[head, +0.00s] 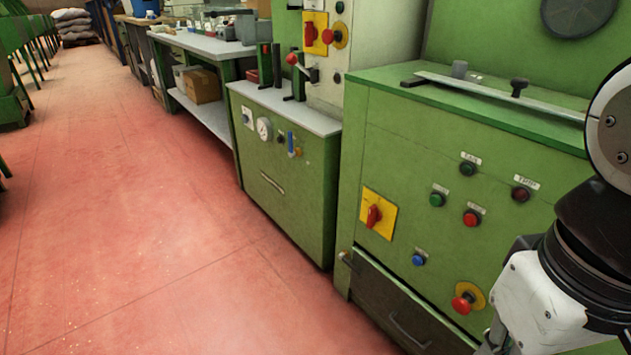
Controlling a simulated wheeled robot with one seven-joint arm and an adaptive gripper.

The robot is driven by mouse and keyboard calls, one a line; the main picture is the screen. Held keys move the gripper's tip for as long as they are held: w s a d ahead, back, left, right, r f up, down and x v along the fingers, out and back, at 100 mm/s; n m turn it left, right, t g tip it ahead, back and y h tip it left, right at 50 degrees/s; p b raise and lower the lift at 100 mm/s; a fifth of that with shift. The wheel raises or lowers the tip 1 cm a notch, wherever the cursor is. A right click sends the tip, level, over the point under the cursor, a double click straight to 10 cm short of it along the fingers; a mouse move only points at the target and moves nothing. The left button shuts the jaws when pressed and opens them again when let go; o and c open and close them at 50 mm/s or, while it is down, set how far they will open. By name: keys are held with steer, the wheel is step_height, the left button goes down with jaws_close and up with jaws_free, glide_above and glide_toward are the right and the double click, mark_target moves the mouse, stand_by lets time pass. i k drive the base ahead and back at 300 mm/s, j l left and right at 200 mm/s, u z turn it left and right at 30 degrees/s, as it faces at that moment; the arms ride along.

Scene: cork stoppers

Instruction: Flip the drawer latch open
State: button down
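A dark drawer front (380,301) is set low in the green machine cabinet at the right of the head view; it looks shut, and its lower part is cut off by the bottom edge. A bar handle (408,334) is on its face. A small tan, knob-like piece (346,258) sits at the drawer's upper left corner; it looks like the latch, but it is too small to tell its exact position. My white and black arm stands at the lower right, in front of the cabinet and right of the drawer. My gripper's fingers are not in the picture.
A red emergency knob (463,303) on a yellow disc juts out near my arm, above the drawer. A yellow-plated red switch (375,214) and several buttons are higher up. Another green cabinet (285,172) stands left. The red floor (150,230) is clear.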

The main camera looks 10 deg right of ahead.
mark_target(342, 256)
steer(key=j+z, duration=0.45)
steer(key=j, duration=0.75)
steer(key=i, duration=0.6)
steer(key=k+l+z, duration=0.25)
steer(key=l, duration=0.2)
steer(key=l+z, duration=0.25)
steer(key=l, duration=0.15)
steer(key=j+u, duration=0.15)
steer(key=j, duration=0.2)
steer(key=k+j+u, duration=0.1)
steer(key=j, duration=0.3)
